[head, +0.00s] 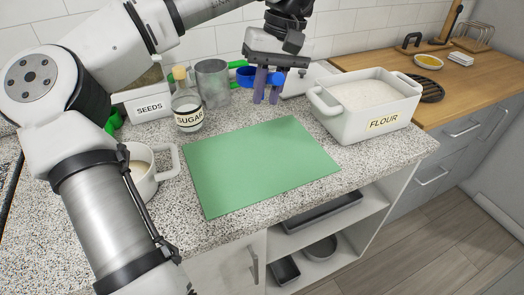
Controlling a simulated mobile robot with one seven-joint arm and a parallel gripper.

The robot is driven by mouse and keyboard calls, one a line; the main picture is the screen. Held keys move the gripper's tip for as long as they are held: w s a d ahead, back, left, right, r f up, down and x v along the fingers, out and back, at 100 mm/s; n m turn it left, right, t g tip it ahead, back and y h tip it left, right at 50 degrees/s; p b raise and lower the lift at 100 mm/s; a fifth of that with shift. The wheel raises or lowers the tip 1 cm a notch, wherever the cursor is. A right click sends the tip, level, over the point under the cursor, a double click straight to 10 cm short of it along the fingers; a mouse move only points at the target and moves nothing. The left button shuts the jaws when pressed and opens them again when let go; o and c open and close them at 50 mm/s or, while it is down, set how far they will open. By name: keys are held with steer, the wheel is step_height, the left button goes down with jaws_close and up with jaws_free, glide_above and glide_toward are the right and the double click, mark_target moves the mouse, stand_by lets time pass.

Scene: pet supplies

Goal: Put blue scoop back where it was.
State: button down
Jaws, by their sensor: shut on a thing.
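The blue scoop (245,76) is held in my gripper (267,97), above the back part of the counter. Its bowl shows left of the purple fingers, and more blue shows between and right of them. My gripper is shut on it and points down. The scoop is in the air, behind the green mat (255,165) and left of the white flour container (358,120). I cannot tell how high above the counter it is.
A sugar jar (188,112), a grey cylinder (212,85) and a white seeds box (150,106) stand at the back left. A white pot (141,178) with a handle is partly behind my arm. The green mat is bare. A wooden counter (480,90) lies right.

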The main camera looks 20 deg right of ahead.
steer(key=d+x, duration=0.1)
steer(key=x, duration=0.4)
steer(key=d+p+x, duration=0.1)
steer(key=x, duration=0.5)
steer(key=d+f+x, duration=0.1)
steer(key=d+x, duration=0.1)
steer(key=x, duration=0.3)
steer(key=shift+f, duration=0.35)
steer(key=shift+f, duration=0.2)
steer(key=c, duration=1.3)
jaws_free()
steer(key=shift+r, duration=0.1)
steer(key=b+v, duration=0.1)
steer(key=v, duration=1.1)
steer(key=shift+w+a+r, duration=0.1)
steer(key=shift+r, duration=0.05)
